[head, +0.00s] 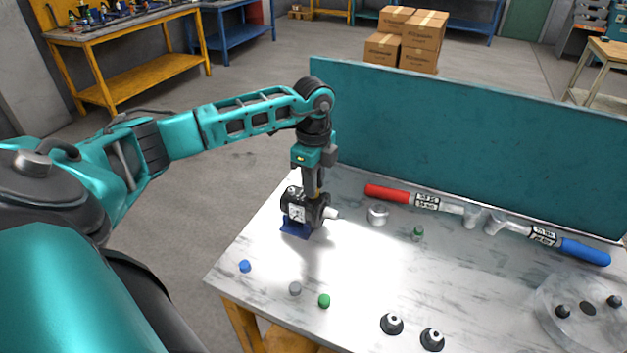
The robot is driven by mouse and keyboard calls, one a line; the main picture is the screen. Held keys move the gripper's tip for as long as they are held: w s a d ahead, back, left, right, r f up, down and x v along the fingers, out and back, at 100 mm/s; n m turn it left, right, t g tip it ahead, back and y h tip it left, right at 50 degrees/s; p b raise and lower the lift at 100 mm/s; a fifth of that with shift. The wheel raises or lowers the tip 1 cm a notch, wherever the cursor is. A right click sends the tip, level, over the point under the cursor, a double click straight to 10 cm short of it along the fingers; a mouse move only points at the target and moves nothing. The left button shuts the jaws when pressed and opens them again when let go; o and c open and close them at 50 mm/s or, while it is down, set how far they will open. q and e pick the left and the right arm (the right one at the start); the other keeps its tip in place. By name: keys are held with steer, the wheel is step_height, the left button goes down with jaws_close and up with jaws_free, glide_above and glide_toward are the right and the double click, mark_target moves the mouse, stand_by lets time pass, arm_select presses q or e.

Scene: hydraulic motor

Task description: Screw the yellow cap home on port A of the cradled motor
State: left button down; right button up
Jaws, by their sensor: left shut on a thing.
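The black motor (297,208) with a white label sits in a blue cradle (290,231) at the far left of the table. My left gripper (314,191) points straight down at the top of the motor. It is shut on the yellow cap (317,195), of which only a sliver shows between the fingers. Port A is hidden under the fingers and cap, and I cannot tell how deep the cap sits. A pale shaft end sticks out at the motor's right. My right gripper is out of view.
Blue (245,266), grey (295,288) and green (324,300) caps lie near the front edge. Red-handled (388,194) and blue-handled (585,251) tools lie along the teal back panel (470,140). Two black fittings stand in front. A clear round dish (548,318) is at right.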

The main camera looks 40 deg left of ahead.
arm_select(q)
steer(key=c, duration=1.2)
jaws_free()
steer(key=shift+r, duration=1.8)
steer(key=shift+o, duration=0.3)
steer(key=o, duration=0.5)
steer(key=shift+r, duration=3)
